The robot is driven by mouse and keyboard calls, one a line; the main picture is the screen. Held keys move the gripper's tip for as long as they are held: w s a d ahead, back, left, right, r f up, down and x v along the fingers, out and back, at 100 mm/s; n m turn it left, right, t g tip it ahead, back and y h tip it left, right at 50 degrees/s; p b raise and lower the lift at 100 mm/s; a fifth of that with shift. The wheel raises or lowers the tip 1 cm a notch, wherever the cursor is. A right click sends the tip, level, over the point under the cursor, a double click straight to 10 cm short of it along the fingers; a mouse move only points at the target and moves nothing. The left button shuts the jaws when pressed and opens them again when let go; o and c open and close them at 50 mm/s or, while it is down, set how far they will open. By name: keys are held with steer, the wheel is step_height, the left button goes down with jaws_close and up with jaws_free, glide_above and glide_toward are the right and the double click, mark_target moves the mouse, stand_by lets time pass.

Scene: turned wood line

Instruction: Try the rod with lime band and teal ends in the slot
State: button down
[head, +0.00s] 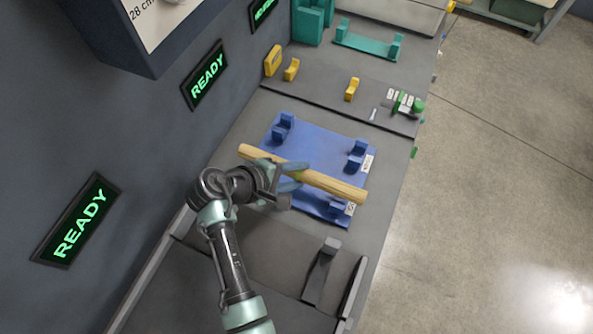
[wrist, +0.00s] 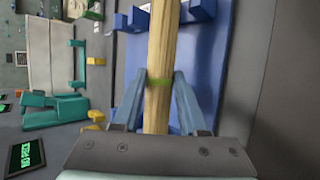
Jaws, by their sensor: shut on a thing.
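My gripper (head: 287,179) is shut on a pale wooden rod (head: 332,185), near its middle. The rod lies across the blue tray in the head view and looks held above it. In the wrist view the rod (wrist: 161,42) runs up between the two fingers (wrist: 160,95), with a lime band (wrist: 159,84) between them. I cannot make out teal on the rod's ends. The blue tray (head: 315,150) has blue cradle blocks (head: 356,152) near its corners; the rod and gripper hide part of it. I cannot tell which opening is the slot.
Yellow blocks (head: 351,89) and a small green-and-white device (head: 407,103) stand on the section beyond. A teal holder (head: 366,42) sits farther back. A dark grey bracket (head: 321,271) stands nearer. A wall with green READY signs (head: 205,75) bounds the left; open floor lies right.

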steer(key=shift+c, duration=1.8)
jaws_free()
